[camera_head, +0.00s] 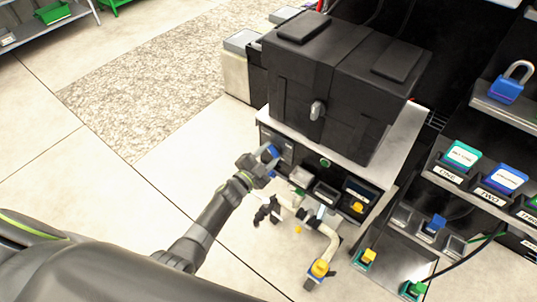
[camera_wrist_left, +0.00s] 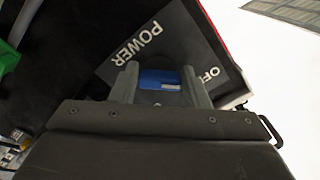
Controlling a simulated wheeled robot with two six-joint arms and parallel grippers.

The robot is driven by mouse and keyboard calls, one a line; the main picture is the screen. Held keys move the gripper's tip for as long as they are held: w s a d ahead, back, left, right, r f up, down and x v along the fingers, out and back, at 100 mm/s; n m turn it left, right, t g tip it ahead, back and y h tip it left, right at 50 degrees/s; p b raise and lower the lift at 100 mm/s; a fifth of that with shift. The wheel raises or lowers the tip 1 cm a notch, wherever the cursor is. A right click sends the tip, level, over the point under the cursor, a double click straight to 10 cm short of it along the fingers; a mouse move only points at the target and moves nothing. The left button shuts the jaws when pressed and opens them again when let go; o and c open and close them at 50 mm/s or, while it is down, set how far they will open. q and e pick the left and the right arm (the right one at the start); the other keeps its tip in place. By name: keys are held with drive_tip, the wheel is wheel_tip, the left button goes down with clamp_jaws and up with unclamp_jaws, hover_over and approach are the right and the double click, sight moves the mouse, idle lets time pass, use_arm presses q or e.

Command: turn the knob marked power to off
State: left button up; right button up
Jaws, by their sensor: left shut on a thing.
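The blue power knob (camera_wrist_left: 160,78) sits on a dark plate (camera_wrist_left: 180,35) that reads "POWER" on one side and "OFF" near its other edge. In the head view the knob (camera_head: 271,151) shows as a bit of blue at the left of the panel front under the black tote. My left gripper (camera_head: 265,163) is at the knob. In the left wrist view its two grey fingers stand on either side of the knob and are shut on it. The knob's pointer is hidden, so its setting cannot be told. My right gripper is not in view.
A black lidded tote (camera_head: 325,75) stands on the panel's top. White pipework with a yellow cap (camera_head: 319,268) juts out right of my gripper. Shelves with a blue padlock (camera_head: 506,88) and labelled blocks (camera_head: 461,155) stand at right. The floor at left is open.

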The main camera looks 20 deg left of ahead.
use_arm(q)
drive_tip(key=o, duration=1)
drive_tip(key=p+v, duration=0.1)
drive_tip(key=v, duration=1.6)
drive_tip(key=shift+s, duration=0.2)
drive_tip(key=shift+a, duration=0.1)
